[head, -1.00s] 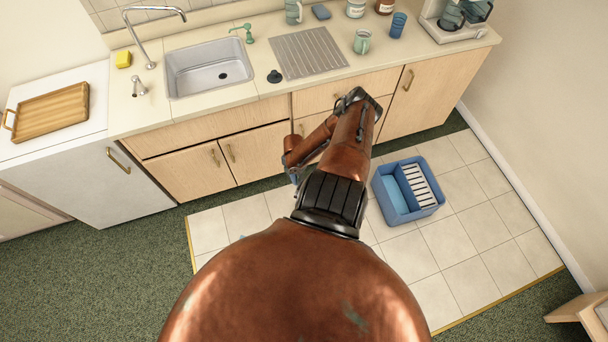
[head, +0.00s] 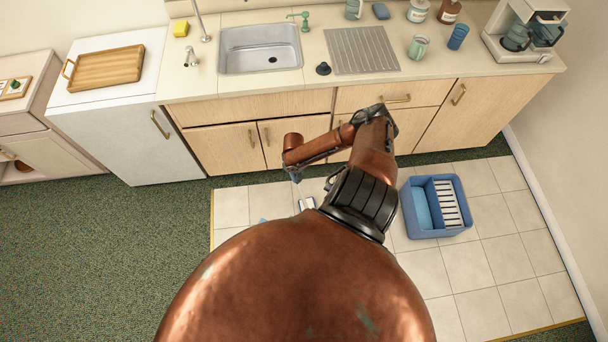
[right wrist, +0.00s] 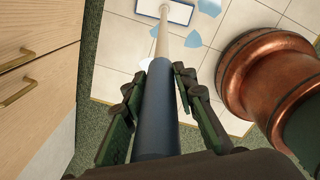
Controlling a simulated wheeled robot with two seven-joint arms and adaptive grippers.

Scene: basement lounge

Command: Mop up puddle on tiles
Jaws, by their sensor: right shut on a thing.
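In the right wrist view my right gripper (right wrist: 157,82) is shut around the dark blue grip of a mop (right wrist: 155,115). Its pale pole runs away from me to a flat white mop head with a blue edge (right wrist: 172,12) on the tiles. Light blue puddle patches (right wrist: 193,39) lie on the tiles beside the mop head. In the head view my right gripper (head: 296,177) hangs below the copper forearm and is mostly hidden. Part of the mop head (head: 307,203) and a bit of puddle (head: 263,220) show past my body. My left gripper is out of view.
A blue bucket with a white slatted wringer (head: 438,208) stands on the tiles to the right. Wooden cabinets (head: 230,148) with a sink (head: 260,48) line the back. Green carpet (head: 130,240) lies left of the tiles.

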